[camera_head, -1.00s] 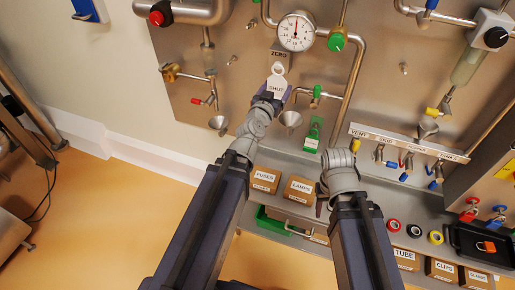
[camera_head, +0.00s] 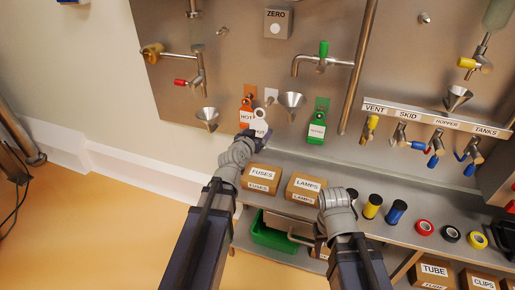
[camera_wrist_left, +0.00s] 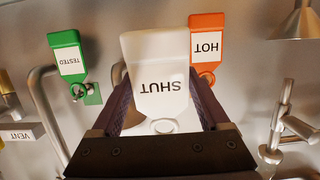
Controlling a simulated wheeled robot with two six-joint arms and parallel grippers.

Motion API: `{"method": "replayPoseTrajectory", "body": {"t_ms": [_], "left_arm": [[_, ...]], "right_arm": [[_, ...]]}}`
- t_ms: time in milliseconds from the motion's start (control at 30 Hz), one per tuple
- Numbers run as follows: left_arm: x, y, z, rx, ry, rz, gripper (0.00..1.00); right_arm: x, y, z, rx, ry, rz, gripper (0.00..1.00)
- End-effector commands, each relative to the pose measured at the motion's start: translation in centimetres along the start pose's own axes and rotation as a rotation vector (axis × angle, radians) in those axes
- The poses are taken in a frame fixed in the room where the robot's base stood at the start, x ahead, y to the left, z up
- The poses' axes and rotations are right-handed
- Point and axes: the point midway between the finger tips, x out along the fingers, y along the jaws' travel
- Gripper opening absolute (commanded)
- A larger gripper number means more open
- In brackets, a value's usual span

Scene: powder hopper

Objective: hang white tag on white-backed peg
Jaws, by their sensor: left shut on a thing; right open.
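My left gripper (camera_head: 262,136) is shut on the white tag (camera_head: 260,128), which hangs out from the jaws in front of the panel. In the left wrist view the white tag (camera_wrist_left: 157,75) reads SHUT upside down, with its ring end between the fingers. The white-backed peg (camera_head: 271,95) shows in the head view just above the held tag, apart from it, between the orange tag and a funnel. In the wrist view I cannot make out this peg. My right gripper (camera_head: 323,212) is mostly hidden by its wrist, low over the shelf, empty.
An orange HOT tag (camera_head: 247,119) hangs close left of the held tag. A green TESTED tag (camera_head: 317,128) hangs to the right. Boxes marked FUSES (camera_head: 262,178) and LAMPS (camera_head: 304,186) stand on the shelf below.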

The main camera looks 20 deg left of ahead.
Motion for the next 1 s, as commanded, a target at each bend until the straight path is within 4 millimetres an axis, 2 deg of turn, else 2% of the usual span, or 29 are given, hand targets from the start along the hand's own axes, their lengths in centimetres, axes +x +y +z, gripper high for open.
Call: {"method": "replayPoseTrajectory", "body": {"t_ms": [33, 167, 567, 1000], "left_arm": [[0.3, -0.1, 0.9, -0.001, -0.004, -0.001, 0.25], [0.4, -0.3, 1.4, -0.001, -0.009, -0.002, 0.25], [0.8, -0.3, 1.2, 0.0, -0.01, -0.002, 0.25], [2.9, -0.3, 0.9, -0.001, -0.009, -0.002, 0.25]], "right_arm": [[0.9, -0.1, -0.1, 0.0, 0.0, 0.0, 0.5], [1.2, -0.1, -0.1, 0.0, 0.0, 0.001, 0.5], [1.1, -0.1, -0.1, 0.0, 0.0, 0.001, 0.5], [1.4, -0.1, -0.1, 0.0, 0.0, 0.001, 0.5]]}}
